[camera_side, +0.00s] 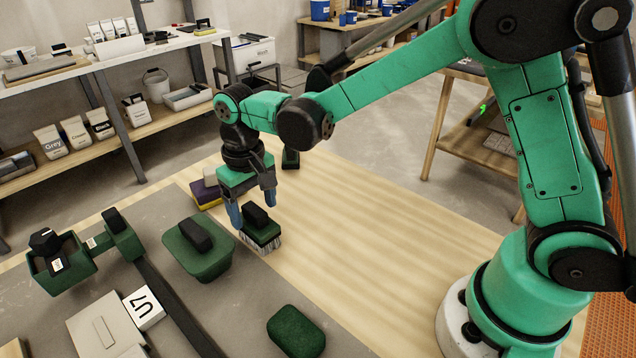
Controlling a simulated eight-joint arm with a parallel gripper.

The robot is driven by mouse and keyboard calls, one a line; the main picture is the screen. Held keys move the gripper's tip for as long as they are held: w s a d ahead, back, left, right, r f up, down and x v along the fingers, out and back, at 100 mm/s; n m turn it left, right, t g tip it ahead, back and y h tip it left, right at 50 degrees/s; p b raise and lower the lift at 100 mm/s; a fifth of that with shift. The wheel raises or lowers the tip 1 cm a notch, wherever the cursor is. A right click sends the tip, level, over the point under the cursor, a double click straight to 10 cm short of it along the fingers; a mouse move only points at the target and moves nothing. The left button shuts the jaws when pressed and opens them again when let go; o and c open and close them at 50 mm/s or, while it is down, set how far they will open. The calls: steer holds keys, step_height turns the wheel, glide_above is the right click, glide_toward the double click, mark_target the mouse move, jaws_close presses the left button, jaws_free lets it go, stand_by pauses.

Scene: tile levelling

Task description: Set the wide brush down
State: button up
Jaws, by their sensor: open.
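The wide brush (262,233) has a green body, a black handle and pale bristles. It is upright with its bristles down, at the edge between the grey slab and the light wooden table. My gripper (254,212) is right above it, fingers pointing down. The blue fingers are apart, on either side of the black handle. The gripper is open. Whether a finger touches the handle I cannot tell.
A green float with a black handle (199,247) lies just left of the brush. Purple and yellow sponges (207,192) lie behind it. A green pad (296,331) is in front. The wooden table (370,235) is clear to the right.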

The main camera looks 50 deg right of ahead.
mark_target(254, 209)
steer(key=shift+f, duration=1.65)
jaws_close()
steer(key=shift+r, duration=0.15)
